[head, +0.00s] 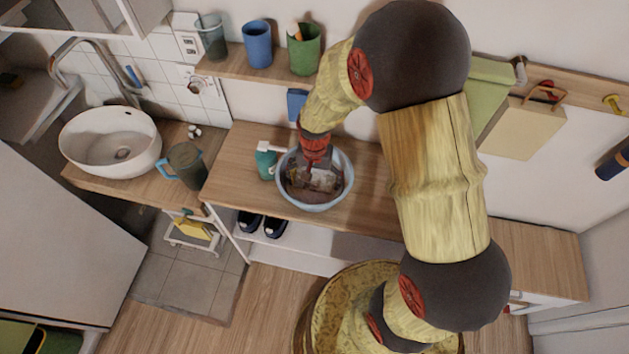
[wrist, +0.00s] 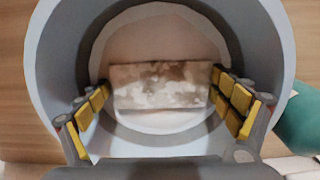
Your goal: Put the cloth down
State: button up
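The cloth, a flat brown-and-white mottled piece (wrist: 160,86), is inside a round pale blue bowl (wrist: 55,75) in the wrist view. My gripper (wrist: 161,82) reaches down into the bowl, its yellow-padded fingers well apart, one at each short end of the cloth. The fingertips line up with the cloth's ends; whether they press on it or only flank it, I cannot tell. In the head view the bowl (head: 343,196) stands on the wooden counter, with my gripper (head: 315,185) over it and partly hiding the cloth (head: 325,181).
A teal bottle (head: 265,162) stands close to the bowl's left and also shows in the wrist view (wrist: 300,122). A sink (head: 110,143) and dark jug (head: 186,164) are further left. Cups stand on the shelf (head: 238,66) above. Counter space right of the bowl is clear.

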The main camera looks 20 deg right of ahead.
jog(key=shift+r, duration=0.1)
notch_tip(320, 180, up, 12)
jog(key=p, duration=0.3)
notch_tip(320, 180, up, 16)
jog(key=n+t, duration=0.3)
send_over(315, 181)
jog(key=s, duration=0.6)
jog(key=s+r+n+t, duration=0.2)
jog(key=s+r+n, duration=0.1)
jog(key=s+r, duration=0.4)
jog(key=s, duration=0.3)
jog(key=shift+s+r+n+t, duration=0.2)
jog(key=shift+s+n+t, duration=0.1)
jog(key=shift+n, duration=0.1)
